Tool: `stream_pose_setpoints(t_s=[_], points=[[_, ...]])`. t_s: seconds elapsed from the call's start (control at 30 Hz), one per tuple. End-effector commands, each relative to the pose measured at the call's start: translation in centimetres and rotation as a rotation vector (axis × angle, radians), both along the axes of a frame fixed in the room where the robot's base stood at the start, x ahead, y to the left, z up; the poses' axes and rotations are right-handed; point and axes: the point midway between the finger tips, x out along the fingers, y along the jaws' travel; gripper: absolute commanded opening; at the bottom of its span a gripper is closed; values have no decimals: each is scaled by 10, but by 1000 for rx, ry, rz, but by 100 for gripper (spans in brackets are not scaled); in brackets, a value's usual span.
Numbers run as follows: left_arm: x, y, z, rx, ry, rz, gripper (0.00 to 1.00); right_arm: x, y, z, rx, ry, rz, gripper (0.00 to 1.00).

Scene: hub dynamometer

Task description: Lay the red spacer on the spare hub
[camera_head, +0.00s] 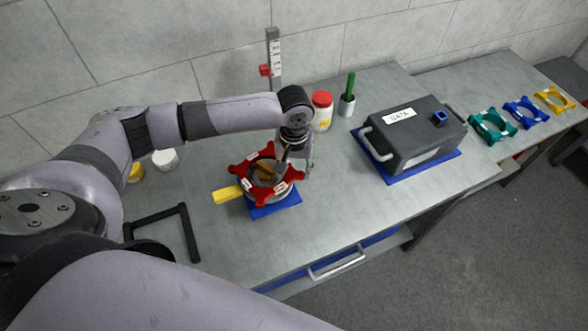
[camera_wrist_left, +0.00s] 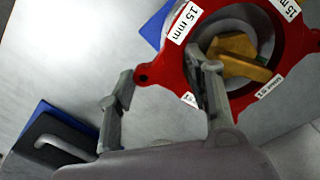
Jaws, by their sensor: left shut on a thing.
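The red spacer (camera_head: 250,171), a ring with lobes and "15 mm" labels, is over a grey round part on a blue mat (camera_head: 276,207). This part looks like the spare hub (camera_head: 252,199); the spacer hides most of it. My left gripper (camera_head: 296,160) is at the spacer's right side. In the left wrist view its fingers (camera_wrist_left: 165,95) are on either side of the red spacer's rim (camera_wrist_left: 185,73), shut on it. A brass-coloured piece (camera_wrist_left: 237,58) shows inside the ring. I cannot tell whether the spacer touches the hub. My right gripper is not in view.
A grey case (camera_head: 412,135), a red-lidded jar (camera_head: 322,112) and a cup with a green stick (camera_head: 346,105) stand to the right. Teal (camera_head: 492,126), blue (camera_head: 524,112) and yellow (camera_head: 554,99) spacers lie on the far bench. A black frame (camera_head: 187,232) lies left.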

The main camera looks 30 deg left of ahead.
Motion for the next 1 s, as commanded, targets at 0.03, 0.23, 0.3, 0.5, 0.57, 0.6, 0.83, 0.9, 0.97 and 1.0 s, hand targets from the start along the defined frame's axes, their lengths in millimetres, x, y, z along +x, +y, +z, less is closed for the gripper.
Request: stream_pose_setpoints(t_s=[0.03,0.23,0.3,0.5,0.57,0.6,0.83,0.9,0.97,1.0], points=[[0,0,-4,0,-1,0,0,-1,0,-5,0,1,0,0],[0,0,-12,0,0,0,0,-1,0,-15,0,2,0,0],[0,0,-11,0,1,1,0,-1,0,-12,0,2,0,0],[0,1,-17,2,2,1,0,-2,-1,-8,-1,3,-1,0],[0,1,-18,2,2,1,0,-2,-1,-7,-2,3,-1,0],[0,1,-19,2,2,1,0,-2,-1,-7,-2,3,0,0],[0,1,-19,2,1,1,0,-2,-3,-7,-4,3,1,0],[0,1,-19,2,1,1,0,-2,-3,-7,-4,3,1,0],[0,1,-19,2,1,1,51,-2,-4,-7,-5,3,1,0],[0,1,-19,2,1,1,53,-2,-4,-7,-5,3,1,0]])
